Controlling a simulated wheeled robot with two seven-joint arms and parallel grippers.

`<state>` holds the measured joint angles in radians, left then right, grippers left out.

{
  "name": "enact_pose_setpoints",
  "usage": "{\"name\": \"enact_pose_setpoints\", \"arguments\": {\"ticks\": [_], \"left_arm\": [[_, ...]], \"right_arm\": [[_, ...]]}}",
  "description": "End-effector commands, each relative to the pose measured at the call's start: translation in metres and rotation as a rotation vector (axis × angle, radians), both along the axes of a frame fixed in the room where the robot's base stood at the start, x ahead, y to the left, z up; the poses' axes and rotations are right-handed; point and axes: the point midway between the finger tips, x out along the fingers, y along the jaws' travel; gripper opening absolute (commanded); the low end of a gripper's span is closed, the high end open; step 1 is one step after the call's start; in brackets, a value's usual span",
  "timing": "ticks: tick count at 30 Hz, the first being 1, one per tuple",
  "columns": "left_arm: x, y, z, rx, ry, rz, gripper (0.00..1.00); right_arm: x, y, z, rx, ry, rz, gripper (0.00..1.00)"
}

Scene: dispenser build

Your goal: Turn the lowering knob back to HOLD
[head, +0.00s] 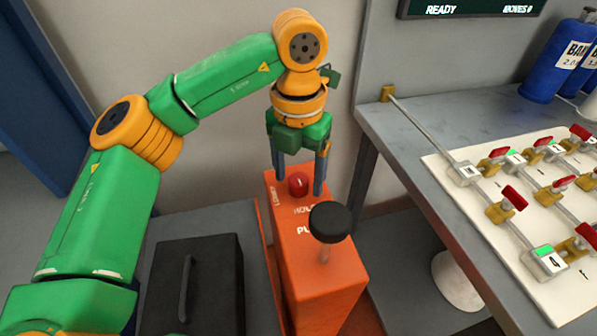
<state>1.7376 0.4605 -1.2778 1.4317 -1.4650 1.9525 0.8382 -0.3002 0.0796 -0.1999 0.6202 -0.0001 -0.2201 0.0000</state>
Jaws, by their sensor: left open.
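The red lowering knob (298,184) sits on top of the orange housing (318,275), near its far end, beside white lettering that reads LOWER and, partly, HOLD. A pale mark shows on the knob; I cannot tell its exact setting. My left gripper (298,188) points down from above with its two fingers apart, one on each side of the knob. I cannot tell whether the fingers touch it. My right gripper is not in view.
A black pump knob (330,222) stands up from the housing's near part. A black case (190,285) lies to the left. On the right, a grey bench (400,125) carries a white board (455,190) with pipes and red-handled valves. Blue bottles (552,65) stand behind.

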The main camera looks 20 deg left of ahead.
Motion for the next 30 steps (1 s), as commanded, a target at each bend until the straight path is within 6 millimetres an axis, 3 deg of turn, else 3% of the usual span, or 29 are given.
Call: {"name": "enact_pose_setpoints", "arguments": {"ticks": [3,9,12,26,30], "left_arm": [[0.0,0.0,0.009,0.0,-0.001,0.001,0.74],[0.001,0.0,0.056,0.0,-0.004,0.003,0.74],[0.0,0.0,0.069,0.001,-0.002,0.001,0.74],[0.0,0.0,0.071,0.0,0.0,0.0,0.74],[0.0,0.0,0.095,0.0,0.0,0.0,0.74]], "right_arm": [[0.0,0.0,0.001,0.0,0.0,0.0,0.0],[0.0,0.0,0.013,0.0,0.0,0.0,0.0],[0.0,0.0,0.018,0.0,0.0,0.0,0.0],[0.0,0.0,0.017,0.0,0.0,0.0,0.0],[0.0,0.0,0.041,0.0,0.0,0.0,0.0]]}}
